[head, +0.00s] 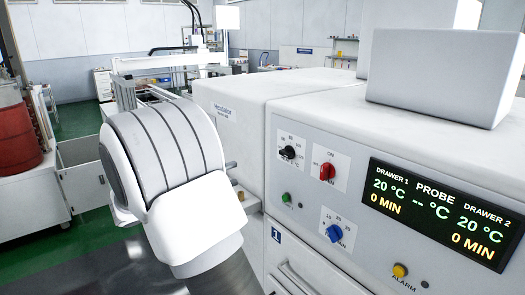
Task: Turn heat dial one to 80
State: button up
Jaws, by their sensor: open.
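A black dial (288,152) with a printed scale sits at the upper left of the machine's front panel (305,205). It fits heat dial one, but its scale and pointer are too small to read surely. The display (435,213) shows 20 °C and 0 MIN for both drawer 1 and drawer 2, and dashes for the probe. My gripper (236,181) is mostly hidden behind my white wrist. Two small grey finger ends show at the wrist's right edge, apart from each other. They are left of the black dial, with nothing seen between them.
A red switch (327,171) is right of the black dial. A blue minute dial (334,233), a green button (286,197) and a yellow alarm button (400,270) are lower. A drawer handle (300,277) is below. A white box (445,85) stands on top.

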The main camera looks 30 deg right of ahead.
jog(key=p, duration=0.3)
send_near(283, 155)
jog(key=d, duration=0.8)
jog(key=shift+w+d, duration=0.2)
jog(key=shift+w, duration=0.05)
grip_shut()
